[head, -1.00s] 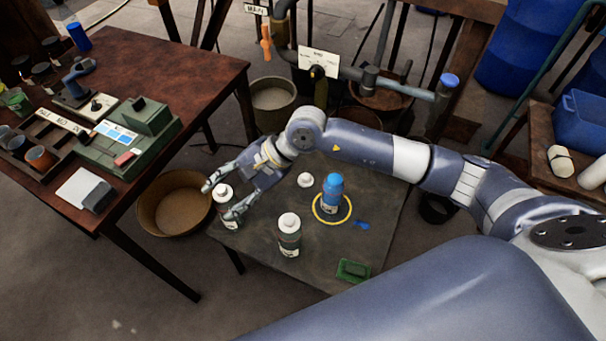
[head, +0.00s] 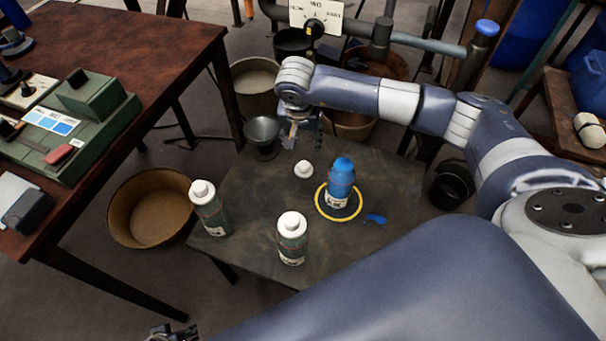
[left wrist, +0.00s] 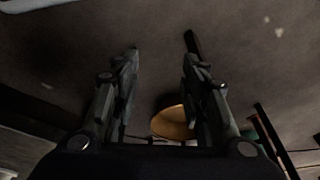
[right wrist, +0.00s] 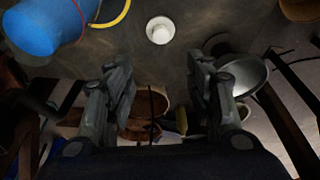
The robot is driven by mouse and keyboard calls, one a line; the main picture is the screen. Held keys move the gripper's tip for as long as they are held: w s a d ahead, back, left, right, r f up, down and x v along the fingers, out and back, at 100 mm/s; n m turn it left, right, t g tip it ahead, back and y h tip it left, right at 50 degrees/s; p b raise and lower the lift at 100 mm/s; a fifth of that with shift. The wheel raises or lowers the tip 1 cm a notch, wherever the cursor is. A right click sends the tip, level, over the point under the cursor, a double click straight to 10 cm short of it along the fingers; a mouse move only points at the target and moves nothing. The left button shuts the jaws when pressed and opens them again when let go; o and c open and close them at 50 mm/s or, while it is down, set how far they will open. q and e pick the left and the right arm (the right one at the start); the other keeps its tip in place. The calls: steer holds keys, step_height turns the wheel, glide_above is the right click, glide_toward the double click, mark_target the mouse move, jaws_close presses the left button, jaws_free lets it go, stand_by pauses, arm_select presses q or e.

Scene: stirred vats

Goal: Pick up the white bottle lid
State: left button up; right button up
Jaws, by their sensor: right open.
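The white bottle lid (head: 303,169) lies loose on the dark table, left of the blue bottle (head: 341,182). It also shows in the right wrist view (right wrist: 160,30), beyond the fingertips and roughly between them. My right gripper (head: 304,138) is open and empty, pointing down just behind the lid, apart from it. Its spread fingers show in the right wrist view (right wrist: 158,72). Two bottles with white caps, one at the left (head: 209,210) and one in front (head: 292,240), stand on the table. My left gripper (left wrist: 160,58) is open and empty over the floor; only its tip shows in the head view.
A yellow ring (head: 322,210) surrounds the blue bottle's base. A blue scrap (head: 376,219) lies beside it. A metal funnel-like cup (head: 262,134) is at the table's back left corner. A tan basin (head: 151,207) stands on the floor at left. The tabletop around the lid is clear.

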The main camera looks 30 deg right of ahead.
step_height(320, 180, down, 5)
steer(key=b, duration=0.4)
glide_above(304, 164)
steer(key=s+a, duration=0.1)
steer(key=s, duration=0.1)
steer(key=f, duration=0.2)
steer(key=f+b, duration=0.1)
steer(key=f, duration=0.2)
steer(key=shift+s+a, duration=0.1)
steer(key=shift+a, duration=0.1)
steer(key=x, duration=0.3)
steer(key=b+x, duration=0.1)
steer(key=x, duration=0.1)
steer(key=shift+w+d+f, duration=0.1)
steer(key=shift+w+f, duration=0.2)
arm_select(q)
steer(key=v, duration=0.6)
steer(key=shift+r+t, duration=0.4)
steer(key=shift+r, duration=0.05)
steer(key=shift+w+a, duration=0.1)
steer(key=shift+a, duration=0.05)
arm_select(e)
steer(key=c, duration=0.9)
